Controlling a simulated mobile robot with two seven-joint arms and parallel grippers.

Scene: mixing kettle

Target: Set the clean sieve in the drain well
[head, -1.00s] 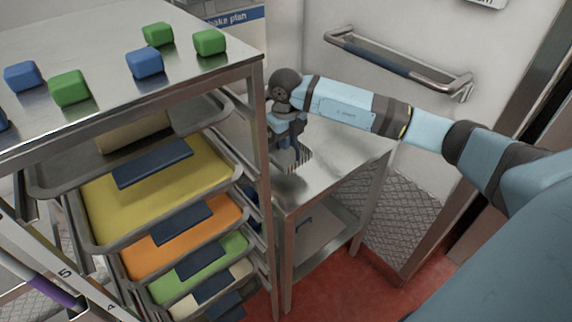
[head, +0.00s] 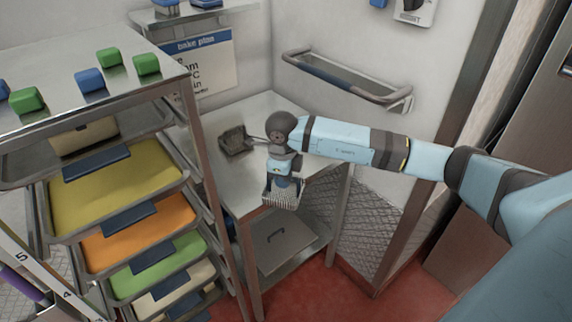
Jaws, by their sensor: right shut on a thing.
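My right gripper (head: 283,180) points down over the front part of a steel side table. It is shut on a light grey, ribbed, basket-like piece (head: 282,197), which I take to be the clean sieve. The sieve is at the table's front edge; I cannot tell whether it touches the top. A dark grey square piece (head: 235,141) with a thin handle sits farther back on the table; I cannot tell whether it is another sieve or a well. I cannot make out the drain well for sure. My left gripper is out of view.
The steel table (head: 222,181) has bare top around the dark piece. A rack with coloured trays (head: 125,190) stands close on the left, with green and blue blocks on top. A wall rail (head: 345,80) is behind my right arm. A lower shelf (head: 285,245) is under the table.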

